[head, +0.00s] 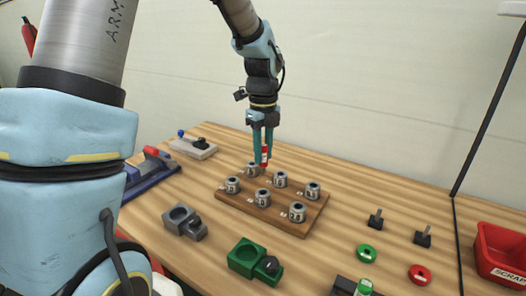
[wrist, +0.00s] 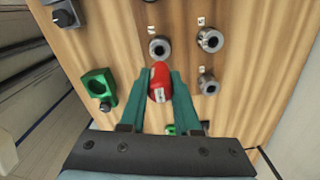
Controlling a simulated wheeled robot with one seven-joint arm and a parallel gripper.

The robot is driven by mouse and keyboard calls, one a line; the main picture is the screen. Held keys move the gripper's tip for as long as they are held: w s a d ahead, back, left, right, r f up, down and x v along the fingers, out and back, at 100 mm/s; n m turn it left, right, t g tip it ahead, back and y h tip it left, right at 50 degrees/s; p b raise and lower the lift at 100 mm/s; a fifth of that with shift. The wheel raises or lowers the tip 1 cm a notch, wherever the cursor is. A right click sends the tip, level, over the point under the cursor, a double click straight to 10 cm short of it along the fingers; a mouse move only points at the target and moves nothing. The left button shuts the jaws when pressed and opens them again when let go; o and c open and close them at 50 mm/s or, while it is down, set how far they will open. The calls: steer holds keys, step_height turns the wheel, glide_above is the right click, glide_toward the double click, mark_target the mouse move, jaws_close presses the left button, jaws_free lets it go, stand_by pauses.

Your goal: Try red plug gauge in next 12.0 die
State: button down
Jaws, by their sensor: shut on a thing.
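My gripper (head: 264,157) is shut on the red plug gauge (head: 265,152), held upright between its teal fingers. The red gauge (wrist: 160,78) also shows between the fingertips in the wrist view. Several grey ring-shaped dies stand in two rows on a wooden board (head: 283,227). In the head view the gauge is by the back-left die (head: 252,170), partly in front of or above it; I cannot tell whether it touches or enters the bore. In the wrist view a die (wrist: 159,47) lies just beyond the gauge. The dies' numbers are too small to read surely.
A grey block with a ring (head: 184,222) and a green one (head: 254,260) stand in front of the board. A red SCRAP bin (head: 503,255) is at the right. A blue tray (head: 150,172) is at the left.

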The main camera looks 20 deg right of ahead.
mark_target(263, 172)
steer(key=shift+r, duration=0.1)
steer(key=shift+f+b, duration=1.6)
steer(key=shift+f, duration=1.85)
steer(key=shift+p, duration=0.75)
steer(key=shift+f+b, duration=0.6)
steer(key=shift+f, duration=0.75)
steer(key=shift+r, duration=0.2)
steer(key=shift+r+p, duration=3.5)
steer(key=shift+r, duration=0.05)
